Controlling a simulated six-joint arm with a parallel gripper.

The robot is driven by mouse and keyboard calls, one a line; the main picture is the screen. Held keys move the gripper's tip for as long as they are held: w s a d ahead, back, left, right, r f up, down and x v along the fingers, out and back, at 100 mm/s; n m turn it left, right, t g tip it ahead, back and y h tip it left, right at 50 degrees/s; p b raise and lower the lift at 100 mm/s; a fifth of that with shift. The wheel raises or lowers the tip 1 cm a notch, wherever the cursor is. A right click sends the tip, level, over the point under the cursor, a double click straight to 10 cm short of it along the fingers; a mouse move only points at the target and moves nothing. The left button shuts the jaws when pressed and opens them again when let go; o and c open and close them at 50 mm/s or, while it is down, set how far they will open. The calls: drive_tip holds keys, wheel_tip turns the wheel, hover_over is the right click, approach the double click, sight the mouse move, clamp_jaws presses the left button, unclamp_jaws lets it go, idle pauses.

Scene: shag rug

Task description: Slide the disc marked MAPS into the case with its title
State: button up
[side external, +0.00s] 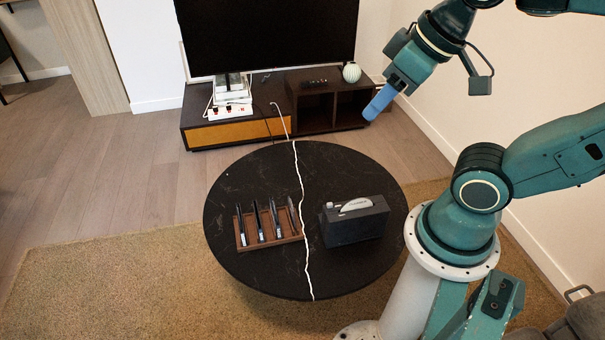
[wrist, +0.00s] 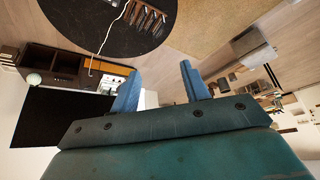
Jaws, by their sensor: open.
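A pale disc (side external: 356,205) stands partly out of the top of a dark box (side external: 352,228) on the right of the round table; its marking is too small to read. A brown wooden rack (side external: 272,246) on the left of the table holds several slim dark cases (side external: 260,224) on edge. Their titles are not legible. The rack (wrist: 147,17) also shows at the top of the wrist view, upside down. My gripper (side external: 378,103), with blue fingers, is high above and beyond the table's back right edge. In the wrist view my gripper (wrist: 160,88) is open and empty.
The black round table (side external: 235,185) has a white cable (side external: 302,215) running across it between rack and box. A low TV stand (side external: 232,133) with a television (side external: 268,35) stands behind. The table's back and left are clear.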

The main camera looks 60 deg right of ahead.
drive_tip(key=shift+c, duration=1.4)
